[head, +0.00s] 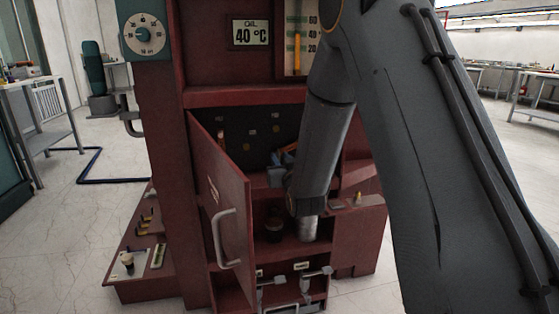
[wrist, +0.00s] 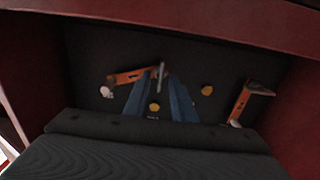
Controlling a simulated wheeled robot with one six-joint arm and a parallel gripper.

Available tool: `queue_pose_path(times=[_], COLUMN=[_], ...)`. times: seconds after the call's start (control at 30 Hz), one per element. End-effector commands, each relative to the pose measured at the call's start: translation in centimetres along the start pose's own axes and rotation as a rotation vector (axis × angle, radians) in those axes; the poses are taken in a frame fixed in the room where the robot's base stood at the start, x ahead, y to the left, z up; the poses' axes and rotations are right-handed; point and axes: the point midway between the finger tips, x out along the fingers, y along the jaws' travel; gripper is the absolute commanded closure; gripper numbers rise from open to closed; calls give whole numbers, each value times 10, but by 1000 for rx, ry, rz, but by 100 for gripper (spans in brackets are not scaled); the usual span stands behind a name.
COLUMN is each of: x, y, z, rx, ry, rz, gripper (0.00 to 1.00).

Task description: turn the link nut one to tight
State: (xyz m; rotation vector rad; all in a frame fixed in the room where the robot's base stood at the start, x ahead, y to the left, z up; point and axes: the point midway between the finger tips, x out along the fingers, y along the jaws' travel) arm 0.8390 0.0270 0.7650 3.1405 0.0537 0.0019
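The black back panel (wrist: 85,50) inside the open cabinet carries two orange links, one at the left (wrist: 126,77) and one at the right (wrist: 242,103). A brass nut (wrist: 154,107) shows between the fingers. Another brass nut (wrist: 207,90) is right of them, and a pale nut (wrist: 106,92) is below the left link. I cannot tell which is link nut one; the labels are unreadable. My gripper (wrist: 162,80) has two blue fingers apart, pointing at the panel, with a thin grey upright piece between their tips. Contact cannot be told. The gripper also shows in the head view (head: 283,157), partly hidden by my arm.
The red cabinet door (head: 226,200) with its grey handle (head: 226,238) stands open at the left of the opening. Red cabinet walls (wrist: 295,95) and a top edge frame the recess closely. A dark cup-like part (head: 274,230) stands on the lower shelf.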

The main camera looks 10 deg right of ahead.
Motion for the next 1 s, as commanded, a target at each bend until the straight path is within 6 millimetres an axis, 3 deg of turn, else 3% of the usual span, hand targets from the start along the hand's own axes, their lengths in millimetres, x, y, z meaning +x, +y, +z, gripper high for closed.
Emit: queue_pose_path(times=[0.37, 0.5, 1.0], x=[7, 7, 6], y=[0, 0, 1], z=[0, 0, 0], rx=[0, 0, 106], ry=[-1, -1, -2], rz=[0, 0, 0], gripper=[77, 100, 100])
